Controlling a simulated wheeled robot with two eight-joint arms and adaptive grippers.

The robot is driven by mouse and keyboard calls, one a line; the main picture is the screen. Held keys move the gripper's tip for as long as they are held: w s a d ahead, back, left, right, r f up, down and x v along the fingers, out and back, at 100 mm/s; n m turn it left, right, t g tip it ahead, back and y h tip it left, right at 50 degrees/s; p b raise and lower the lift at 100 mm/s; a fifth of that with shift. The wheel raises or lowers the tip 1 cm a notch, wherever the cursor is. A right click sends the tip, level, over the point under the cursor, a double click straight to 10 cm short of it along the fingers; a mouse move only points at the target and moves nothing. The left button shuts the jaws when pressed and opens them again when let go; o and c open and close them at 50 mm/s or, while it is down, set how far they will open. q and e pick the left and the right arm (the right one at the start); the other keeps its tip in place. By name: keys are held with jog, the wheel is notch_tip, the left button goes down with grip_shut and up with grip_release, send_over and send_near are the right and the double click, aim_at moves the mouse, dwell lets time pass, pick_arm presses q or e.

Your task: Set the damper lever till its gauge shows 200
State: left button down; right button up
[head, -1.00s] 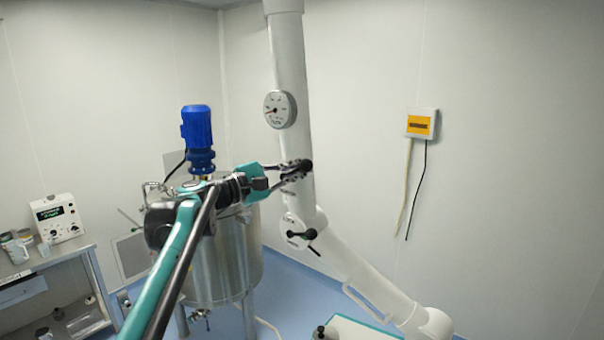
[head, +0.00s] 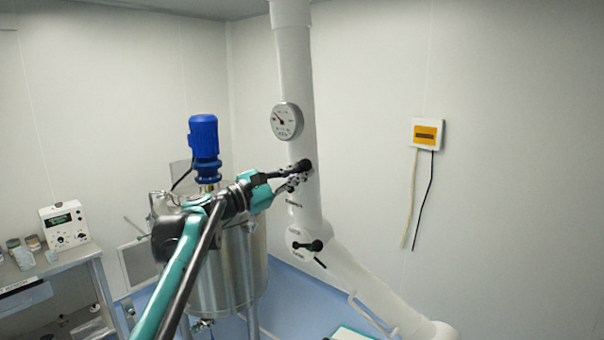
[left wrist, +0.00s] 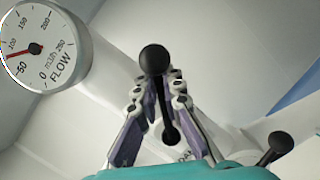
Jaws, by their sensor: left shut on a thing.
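The damper lever has a black ball knob (head: 304,165) and a dark rod, and sits on the white duct (head: 294,80). In the left wrist view its knob (left wrist: 155,60) stands above my fingers. My left gripper (head: 293,178) is shut on the lever, its fingers on both sides of the rod. The round white flow gauge (head: 287,121) is on the duct above the lever. In the left wrist view the gauge (left wrist: 45,45) has its red needle between 50 and 100. My right gripper is not in view.
A second black lever (head: 314,245) sits lower on the duct; it also shows in the left wrist view (left wrist: 280,143). A steel tank with a blue motor (head: 203,138) stands behind my left arm. A yellow-faced wall box (head: 427,133) hangs at right.

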pick_arm(q)
jog(key=c, duration=1.6)
grip_release()
jog(key=shift+a, duration=0.1)
jog(key=shift+s+a, duration=0.1)
jog(key=shift+a, duration=0.05)
jog(key=v, duration=0.7)
jog(key=shift+s+a+f, duration=0.1)
jog(key=shift+s+a, duration=0.1)
jog(key=shift+a, duration=0.1)
